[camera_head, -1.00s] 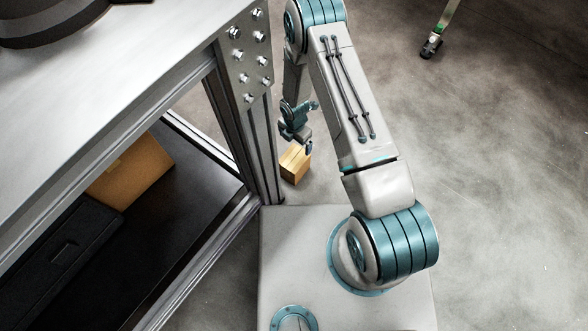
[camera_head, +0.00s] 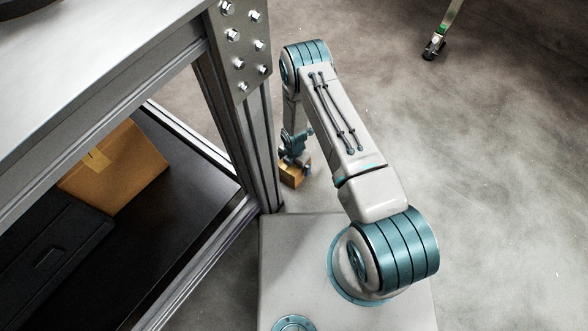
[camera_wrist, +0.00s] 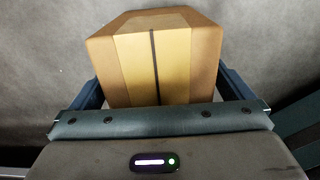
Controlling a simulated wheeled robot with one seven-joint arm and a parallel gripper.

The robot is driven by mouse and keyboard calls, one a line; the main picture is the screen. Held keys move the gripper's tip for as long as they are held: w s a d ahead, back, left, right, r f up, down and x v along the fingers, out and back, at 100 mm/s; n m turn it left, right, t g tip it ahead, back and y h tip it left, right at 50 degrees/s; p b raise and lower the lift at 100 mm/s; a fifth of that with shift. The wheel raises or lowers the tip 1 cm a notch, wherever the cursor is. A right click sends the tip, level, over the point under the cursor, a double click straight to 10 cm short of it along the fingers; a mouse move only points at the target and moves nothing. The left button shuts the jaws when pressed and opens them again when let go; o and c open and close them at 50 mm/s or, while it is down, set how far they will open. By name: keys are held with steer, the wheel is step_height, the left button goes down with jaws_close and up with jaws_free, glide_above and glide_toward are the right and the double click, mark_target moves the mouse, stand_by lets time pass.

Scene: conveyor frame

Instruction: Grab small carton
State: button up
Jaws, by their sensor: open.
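The small carton (camera_head: 294,173) is a tan box on the floor, just right of the conveyor frame's leg. In the wrist view the carton (camera_wrist: 155,60) shows a lighter tape band with a dark seam down its middle. My gripper (camera_head: 297,160) is low over the carton in the head view and hides part of it. In the wrist view my gripper (camera_wrist: 165,92) is open, with one finger on each side of the carton. The fingertips are partly hidden behind it, and I cannot tell whether they touch its sides.
The metal frame leg (camera_head: 237,110) stands close left of my gripper. A larger orange-brown carton (camera_head: 115,168) and a black case (camera_head: 48,250) lie on the dark lower shelf (camera_head: 165,235). A caster wheel (camera_head: 434,46) stands at the upper right. The floor to the right is clear.

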step_height(320, 180, down, 3)
steer(key=shift+r+b, duration=0.2)
steer(key=shift+b, duration=0.1)
steer(key=shift+r, duration=0.1)
steer(key=c, duration=1)
